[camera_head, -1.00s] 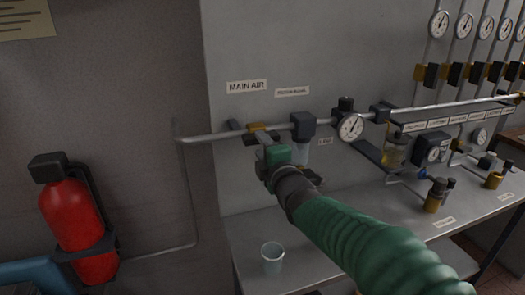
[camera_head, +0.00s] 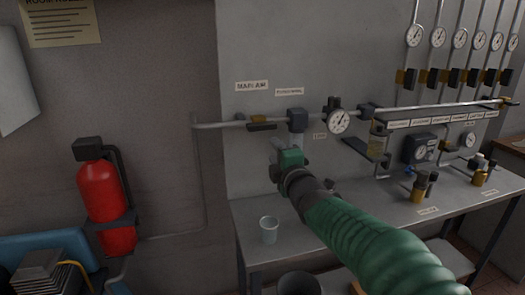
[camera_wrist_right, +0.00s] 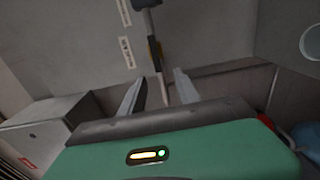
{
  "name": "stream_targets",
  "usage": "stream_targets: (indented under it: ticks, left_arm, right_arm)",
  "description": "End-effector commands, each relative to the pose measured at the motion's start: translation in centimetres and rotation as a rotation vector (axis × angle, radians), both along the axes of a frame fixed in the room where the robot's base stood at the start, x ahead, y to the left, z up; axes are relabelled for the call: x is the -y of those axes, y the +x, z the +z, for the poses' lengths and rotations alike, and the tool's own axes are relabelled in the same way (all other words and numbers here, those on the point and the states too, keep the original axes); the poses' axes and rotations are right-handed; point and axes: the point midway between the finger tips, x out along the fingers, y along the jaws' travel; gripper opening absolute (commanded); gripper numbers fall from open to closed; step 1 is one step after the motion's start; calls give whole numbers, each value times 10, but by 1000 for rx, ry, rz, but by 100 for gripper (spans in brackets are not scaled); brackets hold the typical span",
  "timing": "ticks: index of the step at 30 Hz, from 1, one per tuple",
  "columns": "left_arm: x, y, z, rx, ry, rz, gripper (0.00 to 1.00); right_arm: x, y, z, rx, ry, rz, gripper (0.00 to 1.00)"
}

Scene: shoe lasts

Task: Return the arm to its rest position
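My right arm (camera_head: 365,240), in a green ribbed sleeve, reaches in from the lower right of the head view. My right gripper (camera_head: 280,150) is in front of the wall, just below the pipe and its yellow-handled valve (camera_head: 260,121), apparently clear of them. In the right wrist view its two grey fingers (camera_wrist_right: 158,80) stand apart with nothing held. The pipe (camera_wrist_right: 155,50) shows beyond and between them. The gripper hides part of the clear bowl under the dark filter block (camera_head: 297,121). My left gripper is not in view.
A grey bench (camera_head: 335,222) runs along the wall, with a clear cup (camera_head: 269,230) near its left end and brass fittings (camera_head: 418,192) at right. A gauge (camera_head: 339,122) sits on the pipe. A red fire extinguisher (camera_head: 100,192) hangs at left. A dark bin (camera_head: 298,284) stands below the bench.

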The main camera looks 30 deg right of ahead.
Motion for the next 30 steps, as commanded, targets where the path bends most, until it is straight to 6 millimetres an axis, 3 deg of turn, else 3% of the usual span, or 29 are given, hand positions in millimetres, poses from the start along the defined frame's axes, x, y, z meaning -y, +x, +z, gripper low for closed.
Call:
stream_targets:
  ticks: [5, 8, 10, 14, 15, 18, 21, 24, 30]
  left_arm:
    - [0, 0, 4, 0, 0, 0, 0]
    - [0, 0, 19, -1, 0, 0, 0]
    - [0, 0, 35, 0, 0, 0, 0]
    - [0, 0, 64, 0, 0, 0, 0]
    - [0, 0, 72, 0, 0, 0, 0]
    - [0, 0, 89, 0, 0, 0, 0]
    - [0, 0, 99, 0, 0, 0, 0]
    - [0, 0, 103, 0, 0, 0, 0]
    - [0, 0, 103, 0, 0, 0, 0]
  right_arm:
    - [-3, -2, -4, -15, 30, 0, 38]
    - [-17, -7, -37, -107, 202, -7, 38]
    - [-36, -22, -79, -223, 413, -41, 38]
    - [-83, -83, -169, -484, 840, -211, 38]
    - [-97, -109, -192, -559, 953, -287, 38]
    - [-128, -176, -238, -715, 1177, -508, 38]
    - [-147, -234, -264, -815, 1308, -716, 38]
    - [-157, -269, -277, -861, 1368, -852, 38]
    - [-159, -281, -283, -872, 1386, -900, 38]
